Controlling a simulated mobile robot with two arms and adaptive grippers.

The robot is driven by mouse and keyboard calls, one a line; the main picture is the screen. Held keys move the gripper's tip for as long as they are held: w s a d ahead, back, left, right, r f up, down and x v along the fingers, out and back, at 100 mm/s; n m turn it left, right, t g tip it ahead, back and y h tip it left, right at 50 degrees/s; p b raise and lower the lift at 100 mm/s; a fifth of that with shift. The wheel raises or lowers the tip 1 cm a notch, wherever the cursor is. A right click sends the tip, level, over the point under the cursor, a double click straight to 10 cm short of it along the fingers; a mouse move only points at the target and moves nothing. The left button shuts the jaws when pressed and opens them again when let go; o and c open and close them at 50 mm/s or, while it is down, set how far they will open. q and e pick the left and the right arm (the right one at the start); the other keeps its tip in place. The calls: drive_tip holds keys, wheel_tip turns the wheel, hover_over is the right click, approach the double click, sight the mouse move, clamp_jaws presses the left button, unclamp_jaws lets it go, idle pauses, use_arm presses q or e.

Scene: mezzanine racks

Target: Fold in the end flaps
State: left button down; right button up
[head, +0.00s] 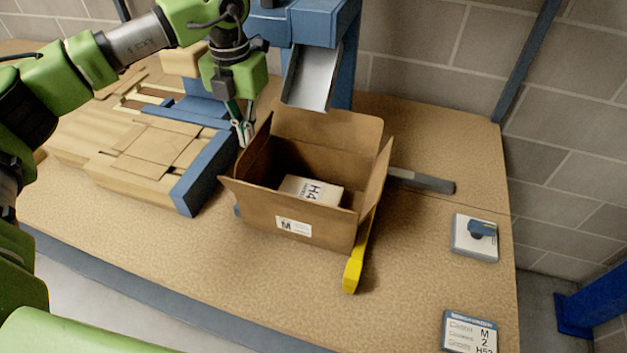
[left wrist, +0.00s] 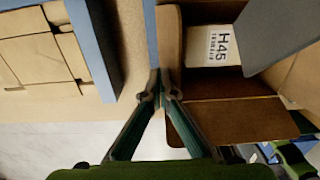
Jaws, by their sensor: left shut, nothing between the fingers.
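An open cardboard box (head: 270,208) stands on the bench with a white label on its front. A white carton marked H45 (head: 312,191) lies inside; it also shows in the left wrist view (left wrist: 211,46). The back flap (head: 340,131) and right flap (head: 376,172) stand up. The left flap (left wrist: 168,50) also stands up, and the front flap (left wrist: 232,120) leans outward. My left gripper (head: 245,142) is shut and empty, pointing down beside the left flap. Its fingertips show at that flap's edge in the left wrist view (left wrist: 160,96); contact is unclear. My right gripper is not seen.
A metal chute (head: 312,78) hangs behind and above the box. Flat cardboard blanks (head: 150,150) in a blue-edged rack lie left. A yellow-ended bar (head: 355,265) lies right of the box. A switch box (head: 474,238) and label plate (head: 469,332) sit farther right.

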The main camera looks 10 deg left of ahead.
use_arm(q)
drive_tip(key=shift+s+d, duration=0.15)
drive_tip(key=shift+d, duration=0.8)
drive_tip(key=shift+s+d, duration=0.1)
drive_tip(key=shift+d, duration=0.8)
wheel_tip(320, 180, up, 7)
drive_tip(key=p, duration=0.3)
drive_tip(key=shift+p, duration=0.4)
drive_tip(key=shift+r, duration=0.1)
